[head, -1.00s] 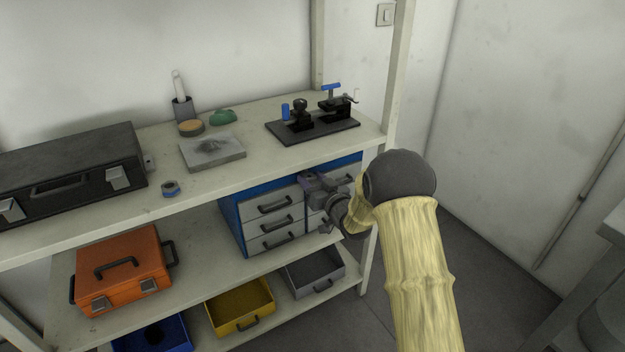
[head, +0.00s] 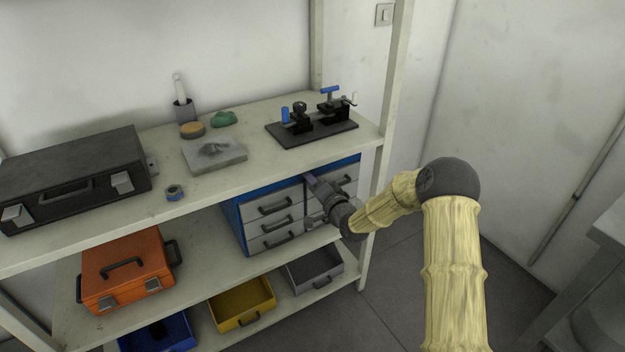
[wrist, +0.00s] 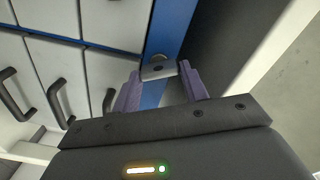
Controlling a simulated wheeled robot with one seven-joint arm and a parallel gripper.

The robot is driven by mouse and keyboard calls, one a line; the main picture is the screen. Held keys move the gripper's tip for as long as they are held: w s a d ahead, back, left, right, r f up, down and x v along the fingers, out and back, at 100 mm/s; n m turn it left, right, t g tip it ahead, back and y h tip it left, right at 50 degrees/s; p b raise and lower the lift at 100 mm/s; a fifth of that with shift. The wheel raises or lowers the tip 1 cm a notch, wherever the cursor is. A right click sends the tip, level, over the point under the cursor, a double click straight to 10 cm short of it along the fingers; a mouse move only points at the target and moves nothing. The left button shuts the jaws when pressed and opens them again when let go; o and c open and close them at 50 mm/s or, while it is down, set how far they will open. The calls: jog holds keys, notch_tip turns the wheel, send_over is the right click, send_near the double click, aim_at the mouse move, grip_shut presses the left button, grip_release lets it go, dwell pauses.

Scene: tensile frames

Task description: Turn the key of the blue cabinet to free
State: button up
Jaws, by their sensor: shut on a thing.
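The blue cabinet (head: 237,223) stands under the worktop, with light grey drawers and dark handles. In the wrist view its blue strip (wrist: 168,33) carries a round lock (wrist: 158,57). A flat metal key (wrist: 158,71) shows in front of the lock. My gripper (wrist: 160,82) has its two purple fingers on either side of the key and is shut on it. In the head view my gripper (head: 313,190) is at the cabinet's front, and hides the key and lock. I cannot tell the key's exact turn angle.
The worktop above holds a black case (head: 75,175), a grey plate (head: 215,155) and a black fixture (head: 312,128). An orange case (head: 128,270) and open yellow (head: 242,303) and grey (head: 313,270) bins sit below. Floor is clear right of the shelf.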

jog(key=m+p, duration=0.1)
jog(key=m, duration=0.4)
jog(key=shift+f+m, duration=0.1)
jog(key=shift+m, duration=0.3)
jog(key=o, duration=1)
jog(key=p+v, duration=0.1)
jog(key=v, duration=1.6)
jog(key=shift+s+d, duration=0.15)
jog(key=shift+d, duration=0.05)
